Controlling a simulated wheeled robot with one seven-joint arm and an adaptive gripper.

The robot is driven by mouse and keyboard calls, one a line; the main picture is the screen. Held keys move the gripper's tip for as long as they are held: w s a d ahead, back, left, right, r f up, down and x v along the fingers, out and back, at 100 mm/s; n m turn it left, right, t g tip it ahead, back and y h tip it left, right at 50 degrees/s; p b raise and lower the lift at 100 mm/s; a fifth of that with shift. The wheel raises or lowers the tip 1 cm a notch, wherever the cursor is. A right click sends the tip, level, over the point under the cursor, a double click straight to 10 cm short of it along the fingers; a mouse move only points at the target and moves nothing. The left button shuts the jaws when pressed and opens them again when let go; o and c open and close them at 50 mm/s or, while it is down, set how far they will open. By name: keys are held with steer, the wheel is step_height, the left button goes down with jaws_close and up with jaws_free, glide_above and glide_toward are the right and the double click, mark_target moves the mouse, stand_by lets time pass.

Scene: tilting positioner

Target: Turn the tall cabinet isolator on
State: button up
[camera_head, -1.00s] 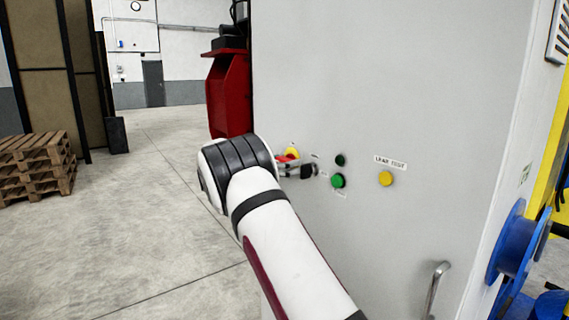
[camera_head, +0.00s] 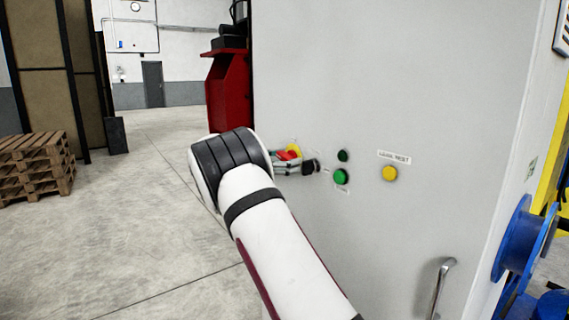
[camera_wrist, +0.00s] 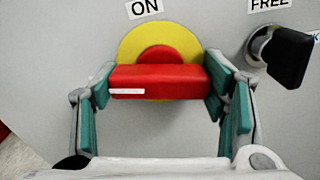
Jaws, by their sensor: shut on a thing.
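The isolator is a red handle (camera_wrist: 160,80) on a yellow disc (camera_wrist: 160,40), mounted on the grey cabinet face (camera_head: 430,90). In the wrist view the red bar lies level, below the "ON" label (camera_wrist: 144,8). My gripper (camera_wrist: 159,84) has its teal-padded fingers at the left and right ends of the bar, shut on it. In the head view the red handle (camera_head: 288,154) shows just beyond my wrist, and my arm hides part of the area around it.
A black knob (camera_wrist: 288,55) under a "FREE" label sits close to the right of my right finger. Green (camera_head: 341,176) and yellow (camera_head: 390,173) buttons are further right. A metal door handle (camera_head: 440,285) stands out low on the cabinet. Open floor lies left.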

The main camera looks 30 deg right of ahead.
steer(key=m+b, duration=0.2)
steer(key=m, duration=0.2)
steer(key=shift+f+m+b, duration=0.1)
steer(key=shift+m+b, duration=0.2)
steer(key=m+b, duration=0.2)
steer(key=m, duration=0.1)
steer(key=shift+m, duration=0.4)
steer(key=m+b, duration=0.3)
steer(key=m, duration=0.1)
steer(key=shift+b, duration=0.3)
steer(key=shift+m+b, duration=1.15)
steer(key=shift+m, duration=0.35)
steer(key=o, duration=1.2)
steer(key=shift+c, duration=0.2)
steer(key=shift+a, duration=0.1)
steer(key=a, duration=1.1)
steer(key=shift+s+a, duration=0.2)
steer(key=shift+a, duration=0.2)
